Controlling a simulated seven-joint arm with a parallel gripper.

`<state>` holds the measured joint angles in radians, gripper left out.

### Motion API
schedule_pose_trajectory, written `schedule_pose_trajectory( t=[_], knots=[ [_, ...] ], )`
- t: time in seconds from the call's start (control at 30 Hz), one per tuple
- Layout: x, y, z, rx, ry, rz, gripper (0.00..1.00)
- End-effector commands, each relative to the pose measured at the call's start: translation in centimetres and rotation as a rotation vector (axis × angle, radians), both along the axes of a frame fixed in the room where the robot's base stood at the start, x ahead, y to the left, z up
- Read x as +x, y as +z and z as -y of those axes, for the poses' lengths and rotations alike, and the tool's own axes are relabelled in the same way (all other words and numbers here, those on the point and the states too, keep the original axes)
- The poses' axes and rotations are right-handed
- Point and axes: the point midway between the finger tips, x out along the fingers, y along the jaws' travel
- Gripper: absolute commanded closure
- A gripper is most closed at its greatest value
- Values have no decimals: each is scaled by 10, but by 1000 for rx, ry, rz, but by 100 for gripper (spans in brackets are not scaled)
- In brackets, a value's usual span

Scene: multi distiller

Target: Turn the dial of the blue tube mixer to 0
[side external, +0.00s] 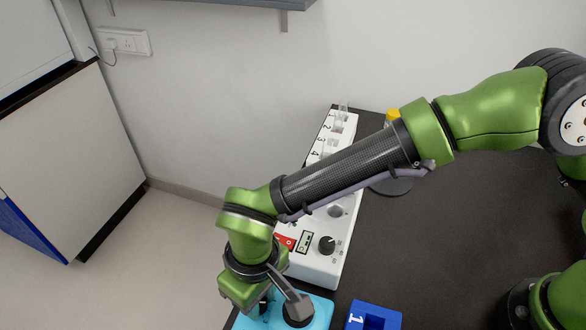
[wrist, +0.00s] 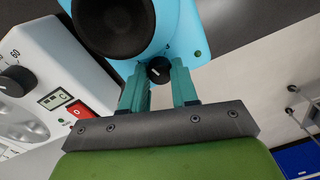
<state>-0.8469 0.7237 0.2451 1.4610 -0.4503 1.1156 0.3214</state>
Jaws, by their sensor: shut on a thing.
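The blue tube mixer (side external: 324,308) stands at the bottom of the side external view, partly cut off by the frame edge. It also shows at the top of the wrist view (wrist: 183,28), with a round black cup (wrist: 113,22) on top. Its small black dial (wrist: 158,69) has a white pointer mark. My gripper (wrist: 160,80) has its two teal fingers on either side of the dial, shut on it. In the side external view my wrist is over the mixer's left part, and the fingers and dial are mostly hidden. I cannot read any scale at the dial.
A white device (side external: 318,262) with numbered tube slots, a red switch, a small display and a black knob stands just behind the mixer. A blue block marked 1 (side external: 372,316) lies to the right. The dark table (side external: 440,230) has clear room to the right.

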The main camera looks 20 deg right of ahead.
Motion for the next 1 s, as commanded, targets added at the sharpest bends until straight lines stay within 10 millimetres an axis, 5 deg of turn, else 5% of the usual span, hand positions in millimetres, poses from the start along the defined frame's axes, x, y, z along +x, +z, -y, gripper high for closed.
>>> schedule_pose_trajectory(
  t=[0.6,1.0],
  knots=[
    [1,1,-1,1,548,-2,100],
    [1,2,-1,2,734,0,100]
  ],
)
